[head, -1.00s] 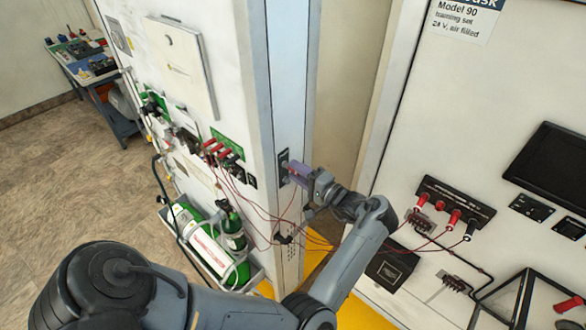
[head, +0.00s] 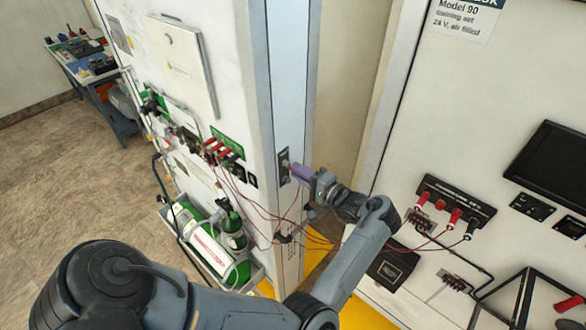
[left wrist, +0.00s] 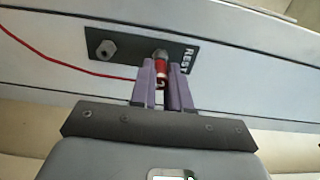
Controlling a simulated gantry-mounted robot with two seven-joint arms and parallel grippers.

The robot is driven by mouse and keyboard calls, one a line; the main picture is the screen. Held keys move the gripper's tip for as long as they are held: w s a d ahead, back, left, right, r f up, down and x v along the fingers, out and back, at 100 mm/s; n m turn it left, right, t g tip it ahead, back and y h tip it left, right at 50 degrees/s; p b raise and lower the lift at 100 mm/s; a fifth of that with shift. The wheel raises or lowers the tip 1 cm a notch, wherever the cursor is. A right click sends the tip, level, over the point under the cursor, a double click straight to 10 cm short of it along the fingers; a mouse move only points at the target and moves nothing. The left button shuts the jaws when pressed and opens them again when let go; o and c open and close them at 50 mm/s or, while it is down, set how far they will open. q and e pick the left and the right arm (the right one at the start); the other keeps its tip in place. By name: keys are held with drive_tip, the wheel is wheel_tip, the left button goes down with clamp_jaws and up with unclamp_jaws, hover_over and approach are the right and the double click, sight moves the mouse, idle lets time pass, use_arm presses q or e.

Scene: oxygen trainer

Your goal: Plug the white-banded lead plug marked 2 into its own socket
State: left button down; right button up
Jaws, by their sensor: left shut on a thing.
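My left gripper (head: 293,170) is at the narrow face of the white post, at a small dark plate. In the left wrist view its purple fingers (left wrist: 163,82) are shut on a red lead plug (left wrist: 161,67) with a pale band. The plug's tip is at the right fitting of the black plate marked REST (left wrist: 183,50); I cannot tell whether it is seated. A number on the plug is not readable. The left hex fitting (left wrist: 107,48) is empty. A red lead (left wrist: 50,62) runs leftward from near the plug. My right gripper is not in view.
The left panel has a green socket block (head: 228,148) with red and black plugs. The right panel has a black socket strip (head: 455,200) with red and black plugs. Thin red leads hang between the panels.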

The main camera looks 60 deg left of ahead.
use_arm(q)
drive_tip(key=shift+b+v, duration=0.65)
drive_tip(key=shift+v, duration=1.6)
